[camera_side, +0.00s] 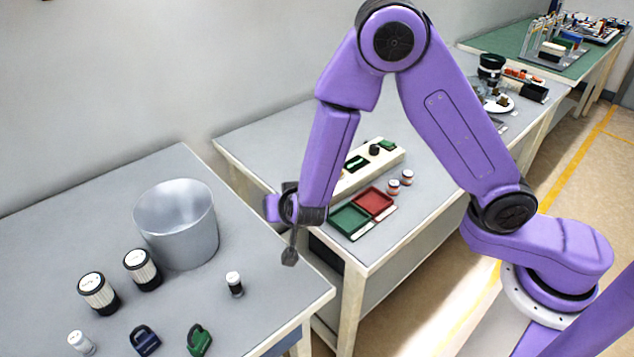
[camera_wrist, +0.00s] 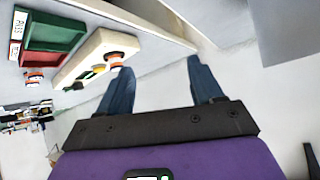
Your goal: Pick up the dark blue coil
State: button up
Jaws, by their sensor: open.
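The dark blue coil (camera_side: 146,342) sits near the front edge of the left table in the side view, with a loop-like top. A similar dark green coil (camera_side: 199,341) is just to its right. My gripper (camera_side: 289,257) hangs above the right part of that table, well up and to the right of the blue coil. In the wrist view my gripper (camera_wrist: 157,66) has its two fingers apart with nothing between them. The blue coil is not visible in the wrist view.
A large grey bucket (camera_side: 177,228), two black-and-white cylinders (camera_side: 98,292) (camera_side: 142,268), and small bottles (camera_side: 81,343) (camera_side: 234,284) stand on the left table. Green (camera_side: 350,220) and red (camera_side: 373,202) trays lie on the second table. Clear tabletop lies between the green coil and the right corner.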

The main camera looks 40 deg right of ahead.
jog(key=s+d+m+h, duration=0.2)
jog(key=d+m+h, duration=0.1)
jog(key=d+h, duration=0.25)
jog(key=shift+g+y, duration=0.25)
jog(key=shift+g, duration=0.05)
jog(key=x, duration=1.2)
jog(key=shift+f, duration=0.25)
jog(key=shift+d+r+x, duration=0.1)
jog(key=shift+r+x, duration=0.1)
jog(key=shift+x, duration=1.1)
jog(key=shift+d+r+x, duration=0.1)
jog(key=shift+r+x, duration=0.1)
jog(key=shift+x, duration=1.15)
grip_shut()
jog(key=shift+r, duration=0.1)
